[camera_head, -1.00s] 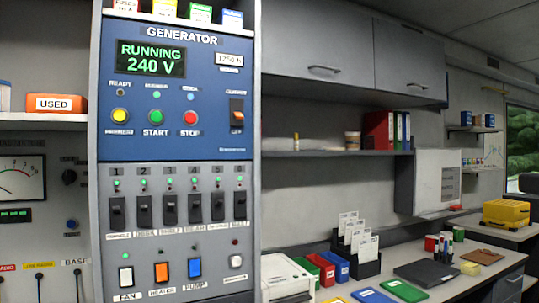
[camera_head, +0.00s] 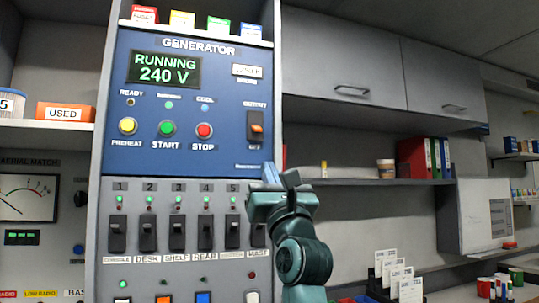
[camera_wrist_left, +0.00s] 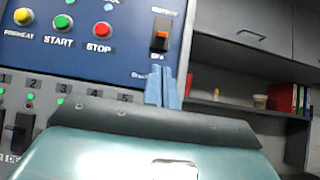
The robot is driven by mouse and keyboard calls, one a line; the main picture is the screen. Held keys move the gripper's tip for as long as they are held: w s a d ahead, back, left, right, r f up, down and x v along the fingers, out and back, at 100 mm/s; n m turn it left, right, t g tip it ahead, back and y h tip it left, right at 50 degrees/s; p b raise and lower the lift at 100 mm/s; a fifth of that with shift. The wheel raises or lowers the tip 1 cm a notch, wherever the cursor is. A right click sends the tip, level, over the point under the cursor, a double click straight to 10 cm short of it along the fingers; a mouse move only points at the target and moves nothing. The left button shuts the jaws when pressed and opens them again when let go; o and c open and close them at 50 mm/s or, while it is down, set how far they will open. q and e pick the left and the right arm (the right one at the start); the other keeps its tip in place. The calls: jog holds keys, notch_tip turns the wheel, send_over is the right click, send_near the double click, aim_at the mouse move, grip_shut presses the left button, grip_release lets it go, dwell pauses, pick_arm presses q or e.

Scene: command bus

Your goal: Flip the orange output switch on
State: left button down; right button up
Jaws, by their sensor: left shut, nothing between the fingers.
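The orange output switch (camera_head: 256,127) is on the right side of the blue generator panel (camera_head: 220,75), under a small label. Its orange part shows below a dark upper part, with another small label beneath. The switch also shows in the left wrist view (camera_wrist_left: 160,39). My left gripper (camera_head: 269,172) is below the switch and slightly to its right in the head view, its blue fingers together with nothing between them. In the left wrist view the fingertips (camera_wrist_left: 161,74) point up toward the switch, with a gap between them in the picture. My right gripper is not seen.
The display (camera_head: 165,69) reads RUNNING 240 V. Left of the switch are a yellow preheat button (camera_head: 128,126), a green start button (camera_head: 167,128) and a red stop button (camera_head: 204,130). A row of black breaker switches (camera_head: 177,233) lies below. A shelf (camera_head: 340,182) is at right.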

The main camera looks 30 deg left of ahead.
aim_at(257, 129)
pick_arm(q)
jog(key=shift+s+r, duration=0.1)
jog(key=shift+r, duration=0.05)
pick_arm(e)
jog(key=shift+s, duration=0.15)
pick_arm(q)
jog(key=p+x, duration=0.2)
jog(key=x, duration=0.8)
jog(key=shift+p, duration=0.3)
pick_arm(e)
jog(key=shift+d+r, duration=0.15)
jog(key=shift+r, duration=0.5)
